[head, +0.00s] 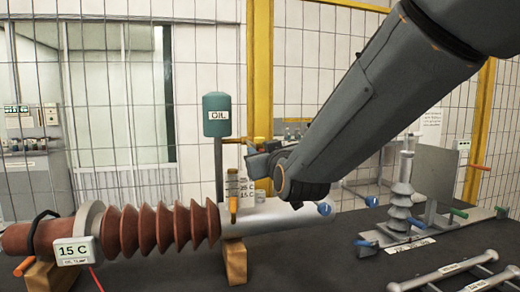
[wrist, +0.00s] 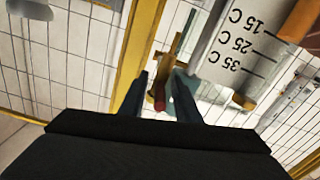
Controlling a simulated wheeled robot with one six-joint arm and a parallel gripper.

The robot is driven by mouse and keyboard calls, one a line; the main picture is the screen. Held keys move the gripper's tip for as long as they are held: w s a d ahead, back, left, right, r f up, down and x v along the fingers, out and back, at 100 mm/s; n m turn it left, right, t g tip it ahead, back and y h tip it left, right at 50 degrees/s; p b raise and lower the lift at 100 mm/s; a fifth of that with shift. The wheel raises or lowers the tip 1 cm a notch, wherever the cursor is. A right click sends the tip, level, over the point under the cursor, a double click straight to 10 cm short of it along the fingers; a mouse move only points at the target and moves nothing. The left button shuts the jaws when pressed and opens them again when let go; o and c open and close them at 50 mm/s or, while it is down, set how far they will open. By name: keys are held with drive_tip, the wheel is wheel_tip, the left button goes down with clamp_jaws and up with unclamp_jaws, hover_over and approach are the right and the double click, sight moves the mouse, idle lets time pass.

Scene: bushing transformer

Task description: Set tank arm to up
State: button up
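The green oil tank (head: 216,115), labelled OIL, stands on a grey post left of the yellow fence post. A short orange-yellow lever (head: 233,141) sticks out to the right below the tank and looks like the tank arm, roughly level. My gripper (head: 258,160) is just right of and below it, partly hidden by my wrist. In the wrist view, my gripper's two fingers (wrist: 162,88) are apart, with a red-ended handle (wrist: 159,98) showing between or beyond them. I cannot tell whether they touch it. A pale green shape, probably the tank (wrist: 183,100), is partly hidden by the right finger.
A gauge marked 15 C, 25 C and 35 C (wrist: 232,45) is close on the right of the wrist view. The brown ribbed bushing (head: 155,228) lies on wooden blocks (head: 235,262). A yellow post (head: 260,70) and mesh fence stand behind. A smaller grey insulator (head: 401,205) stands right.

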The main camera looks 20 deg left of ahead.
drive_tip(key=shift+x, duration=0.85)
clamp_jaws()
drive_tip(key=shift+r, duration=0.15)
